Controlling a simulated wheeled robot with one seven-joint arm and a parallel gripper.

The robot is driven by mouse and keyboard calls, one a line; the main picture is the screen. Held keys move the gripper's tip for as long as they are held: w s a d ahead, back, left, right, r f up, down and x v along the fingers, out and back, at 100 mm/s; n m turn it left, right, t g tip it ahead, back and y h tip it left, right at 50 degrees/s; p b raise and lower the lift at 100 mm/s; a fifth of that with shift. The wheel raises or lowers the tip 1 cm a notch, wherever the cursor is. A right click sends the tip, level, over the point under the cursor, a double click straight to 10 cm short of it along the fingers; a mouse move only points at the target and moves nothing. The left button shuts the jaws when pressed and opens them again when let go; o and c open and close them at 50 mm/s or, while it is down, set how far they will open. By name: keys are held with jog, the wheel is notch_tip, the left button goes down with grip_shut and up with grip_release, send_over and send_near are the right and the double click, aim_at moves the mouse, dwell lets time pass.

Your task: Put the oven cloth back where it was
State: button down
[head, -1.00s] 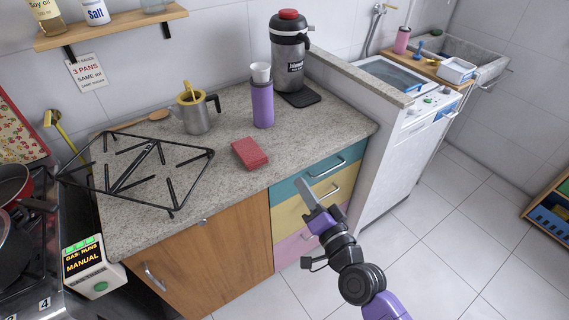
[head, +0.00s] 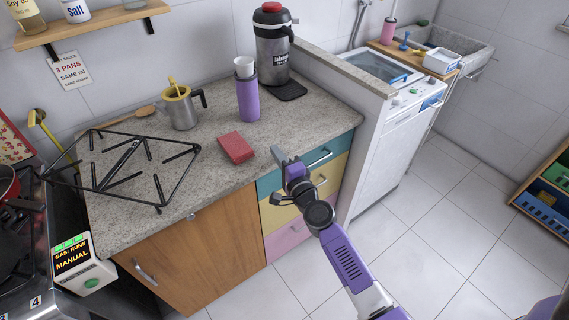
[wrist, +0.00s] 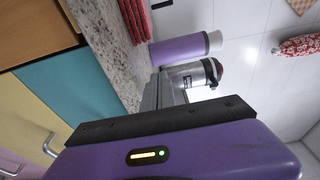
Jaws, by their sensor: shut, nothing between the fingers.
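A red folded cloth (head: 236,148), which looks like the oven cloth, lies flat on the speckled counter (head: 200,150) near its front edge. Its ribbed red side shows at the top of the wrist view (wrist: 138,20). My gripper (head: 280,158) is at the counter's front edge, to the right of the cloth and apart from it. The fingers (wrist: 165,92) are shut and empty. The place the cloth came from cannot be told from these frames.
A purple bottle (head: 247,97), a grey flask (head: 272,50) and a metal mug (head: 181,108) stand behind the cloth. A black pan grate (head: 130,160) lies to its left. Coloured drawers (head: 320,178) are below my gripper. A red patterned item (wrist: 301,45) hangs on the wall.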

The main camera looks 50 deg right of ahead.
aim_at(238, 158)
jog(key=shift+w+a+p, duration=0.45)
jog(key=shift+w+a, duration=0.95)
jog(key=shift+w, duration=0.25)
jog(key=w+a+p, duration=0.1)
jog(key=w+a, duration=0.1)
jog(key=w+a+p, duration=0.1)
jog(key=w+a, duration=0.1)
jog(key=a, duration=0.1)
jog(key=shift+w+r, duration=0.1)
jog(key=shift+w, duration=0.05)
jog(key=shift+w+a, duration=0.2)
jog(key=shift+a, duration=0.05)
